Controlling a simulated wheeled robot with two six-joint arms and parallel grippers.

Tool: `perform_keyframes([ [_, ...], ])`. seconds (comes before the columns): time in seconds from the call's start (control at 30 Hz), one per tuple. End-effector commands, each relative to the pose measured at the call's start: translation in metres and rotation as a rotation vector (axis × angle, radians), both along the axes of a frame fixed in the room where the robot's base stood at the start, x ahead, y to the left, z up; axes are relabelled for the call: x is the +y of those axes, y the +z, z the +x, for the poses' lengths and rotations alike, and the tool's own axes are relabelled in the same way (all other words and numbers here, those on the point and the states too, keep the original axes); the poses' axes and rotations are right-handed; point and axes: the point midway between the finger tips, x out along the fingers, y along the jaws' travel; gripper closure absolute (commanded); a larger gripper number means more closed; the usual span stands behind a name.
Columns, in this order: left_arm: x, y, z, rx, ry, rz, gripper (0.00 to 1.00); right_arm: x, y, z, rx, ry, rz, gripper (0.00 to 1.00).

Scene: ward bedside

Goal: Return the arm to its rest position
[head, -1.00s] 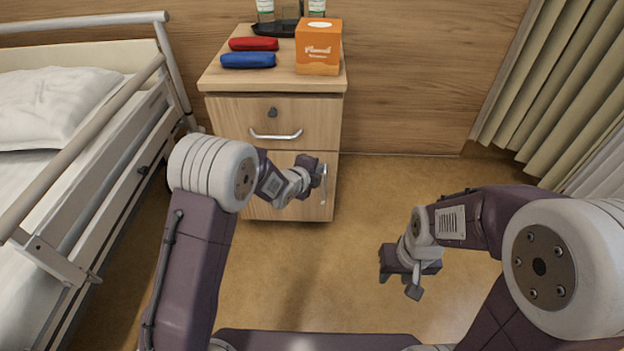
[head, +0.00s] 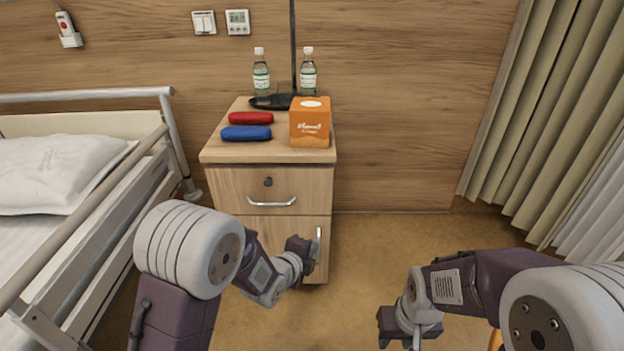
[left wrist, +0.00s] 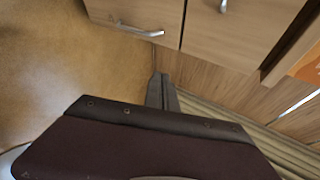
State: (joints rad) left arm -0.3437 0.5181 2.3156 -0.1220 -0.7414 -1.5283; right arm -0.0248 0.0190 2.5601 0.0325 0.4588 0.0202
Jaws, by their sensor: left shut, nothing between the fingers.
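My left arm comes in from the left in the head view. Its gripper (head: 303,252) is empty, in front of the lower door of the bedside cabinet (head: 222,190). In the left wrist view, the fingers of my left gripper (left wrist: 162,88) are closed together, with the floor and cabinet fronts beyond. My right gripper (head: 405,330) hangs low over the floor at the lower right, near the bottom edge of the head view. Its fingertips are partly cut off, so its opening is unclear.
On the cabinet stand an orange box (head: 310,125), a red case (head: 251,118), a blue case (head: 246,133), a black tray (head: 272,102) and two bottles (head: 261,72) (head: 308,74). A railed bed (head: 75,225) is at left, a curtain (head: 545,120) at right. Floor (head: 370,255) between the arms is clear.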

Motion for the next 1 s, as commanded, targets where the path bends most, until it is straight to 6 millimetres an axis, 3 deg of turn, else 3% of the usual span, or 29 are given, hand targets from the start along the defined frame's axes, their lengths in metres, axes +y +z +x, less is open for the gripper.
perform_keyframes([
  [0.07,0.006,0.006,0.003,-0.004,0.014,-0.002,1.00,0.000,0.004,0.000,0.000,0.000,0.000,0.64],
  [0.17,0.025,0.040,0.015,-0.050,0.059,-0.016,1.00,0.000,0.014,0.000,0.000,0.000,0.000,0.64],
  [0.27,0.067,0.093,0.021,-0.093,0.155,-0.033,1.00,0.000,0.030,0.000,0.000,0.000,0.000,0.64],
  [0.3,0.092,0.106,0.014,-0.047,0.233,-0.060,1.00,0.000,0.038,0.000,0.000,0.000,0.000,0.64],
  [0.4,0.144,0.098,-0.029,0.215,0.525,-0.243,1.00,0.000,0.049,0.000,0.000,0.000,0.000,0.64],
  [0.5,0.169,0.074,-0.082,0.472,0.827,-0.431,1.00,0.000,0.053,0.000,0.000,0.000,0.000,0.64],
  [0.7,0.176,0.030,-0.178,0.848,1.358,-0.649,1.00,0.000,0.051,0.000,0.000,0.000,0.000,0.64],
  [0.8,0.175,0.020,-0.214,0.956,1.597,-0.704,1.00,0.000,0.051,0.000,0.000,0.000,0.000,0.64],
  [0.87,0.174,0.019,-0.228,0.988,1.726,-0.742,1.00,0.000,0.051,0.000,0.000,0.000,0.000,0.64],
  [1.0,0.174,0.072,-0.227,0.982,1.760,-0.770,1.00,0.000,0.104,0.000,-0.001,0.000,0.000,0.64],
])
